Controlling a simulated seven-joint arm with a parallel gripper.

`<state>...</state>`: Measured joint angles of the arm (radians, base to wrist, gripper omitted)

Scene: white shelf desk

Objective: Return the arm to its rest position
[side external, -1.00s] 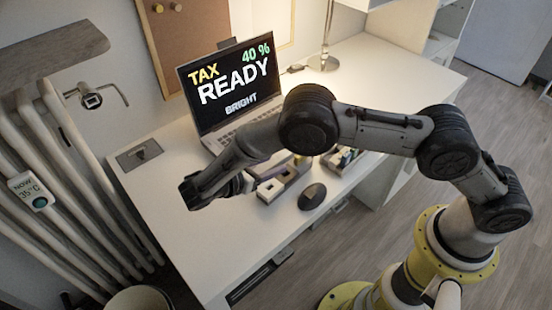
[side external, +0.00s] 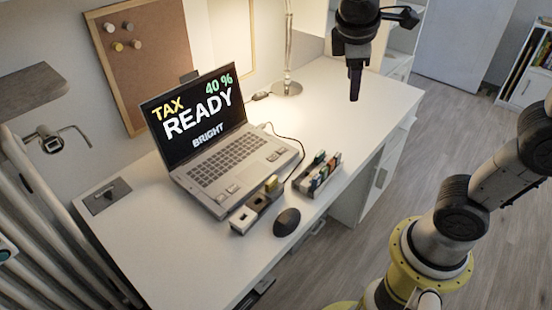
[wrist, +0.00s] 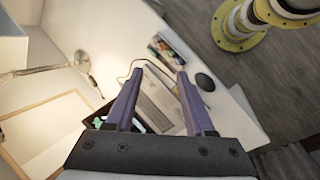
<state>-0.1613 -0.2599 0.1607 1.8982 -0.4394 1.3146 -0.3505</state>
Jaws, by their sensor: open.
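My gripper (side external: 355,85) hangs high at the top of the side view, above the right part of the white desk (side external: 345,92) and near the lamp. It points down and is clear of the desk. In the wrist view my gripper (wrist: 158,88) shows two purple fingers standing apart with nothing between them but the distant laptop and desk below. Most of the arm's upper links lie outside the side view.
An open laptop (side external: 225,160) stands on the desk. A lamp (side external: 288,85) stands at the back.

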